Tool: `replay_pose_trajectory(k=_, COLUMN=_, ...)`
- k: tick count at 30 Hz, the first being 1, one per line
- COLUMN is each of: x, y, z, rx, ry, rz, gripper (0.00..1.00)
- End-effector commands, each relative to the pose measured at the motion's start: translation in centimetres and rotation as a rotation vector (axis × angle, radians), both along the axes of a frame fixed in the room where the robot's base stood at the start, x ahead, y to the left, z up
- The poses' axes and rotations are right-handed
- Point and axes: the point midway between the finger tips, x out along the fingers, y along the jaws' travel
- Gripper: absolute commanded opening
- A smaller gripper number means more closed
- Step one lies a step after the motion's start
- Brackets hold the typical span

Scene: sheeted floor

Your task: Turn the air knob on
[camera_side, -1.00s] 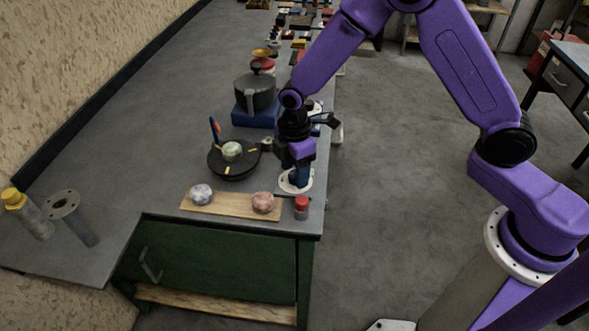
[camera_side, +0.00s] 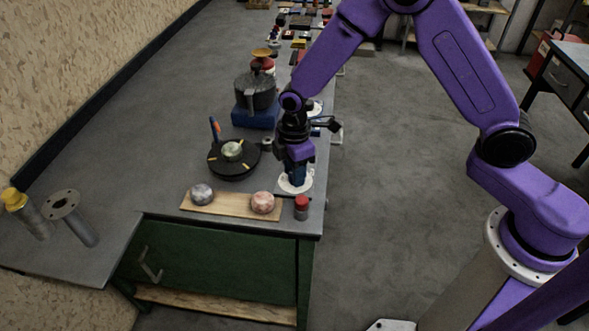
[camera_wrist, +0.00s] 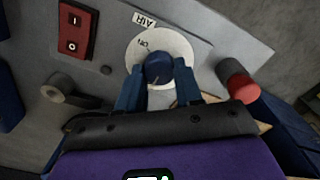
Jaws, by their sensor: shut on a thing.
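The air knob (camera_wrist: 159,67) is a dark blue round knob on a white dial plate (camera_side: 290,189), close to the front edge of the bench. In the wrist view the dial (camera_wrist: 178,44) carries the mark "ON", with a label "AIR" (camera_wrist: 144,19) beside it. My gripper (camera_wrist: 158,88) has its two blue fingers on either side of the knob, shut on it. In the side view my gripper (camera_side: 297,176) points down at the dial, and its fingers hide the knob.
A red-capped cylinder (camera_side: 302,207) stands close beside the dial; it also shows in the wrist view (camera_wrist: 238,82). A wooden board (camera_side: 232,205) with two round stones lies in front. A black round plate (camera_side: 222,168) is to the left. A red switch (camera_wrist: 75,32) is nearby.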

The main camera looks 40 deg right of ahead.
Motion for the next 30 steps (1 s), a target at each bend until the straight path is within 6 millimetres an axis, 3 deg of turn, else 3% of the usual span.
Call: replay_pose_trajectory(k=30, x=0.19, y=-0.09, z=0.09, rx=0.0, ry=0.0, rz=-0.905, gripper=0.05)
